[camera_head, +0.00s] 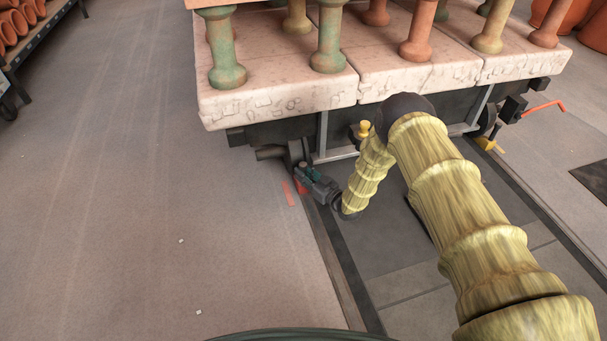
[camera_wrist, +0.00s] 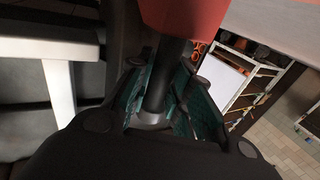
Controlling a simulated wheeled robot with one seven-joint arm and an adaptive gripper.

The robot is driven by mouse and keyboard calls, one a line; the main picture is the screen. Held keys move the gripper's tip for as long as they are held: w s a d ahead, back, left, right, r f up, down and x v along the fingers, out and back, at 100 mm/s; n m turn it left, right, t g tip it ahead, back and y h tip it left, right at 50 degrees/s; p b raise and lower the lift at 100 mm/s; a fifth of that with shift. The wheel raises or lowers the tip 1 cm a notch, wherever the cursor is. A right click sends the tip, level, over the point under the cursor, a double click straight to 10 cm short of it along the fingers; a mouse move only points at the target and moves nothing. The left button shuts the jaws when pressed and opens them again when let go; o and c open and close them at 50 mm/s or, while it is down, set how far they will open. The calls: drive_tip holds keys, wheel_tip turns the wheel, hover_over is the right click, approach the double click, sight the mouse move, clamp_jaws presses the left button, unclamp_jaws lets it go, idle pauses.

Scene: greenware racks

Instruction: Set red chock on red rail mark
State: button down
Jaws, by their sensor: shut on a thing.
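My gripper (camera_head: 308,177) reaches down low beside the front left wheel area of the loaded car. In the wrist view its teal-padded fingers (camera_wrist: 165,108) are closed around a dark post (camera_wrist: 168,75) joined to the red chock (camera_wrist: 190,18). The red chock also shows as a small red patch (camera_head: 302,187) just below the gripper in the head view, mostly hidden. A flat red mark (camera_head: 289,194) lies on the floor beside the left rail (camera_head: 327,243), just left of the chock. I cannot tell whether the chock touches the rail.
The car deck (camera_head: 285,95) carries several pillars close above my gripper. A yellow piece (camera_head: 486,143) sits by the right wheel, near an orange bent bar (camera_head: 543,109). A rack of clay pots (camera_head: 35,45) stands far left. The left floor is open.

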drive_tip(key=shift+f, duration=0.15)
drive_tip(key=c, duration=0.7)
unclamp_jaws()
drive_tip(key=shift+c, duration=0.2)
drive_tip(key=shift+s, duration=0.1)
drive_tip(key=shift+p+v, duration=1.65)
drive_tip(key=shift+v, duration=0.65)
drive_tip(key=shift+s+d+p, duration=0.35)
drive_tip(key=shift+s+d, duration=0.1)
drive_tip(key=shift+d, duration=0.05)
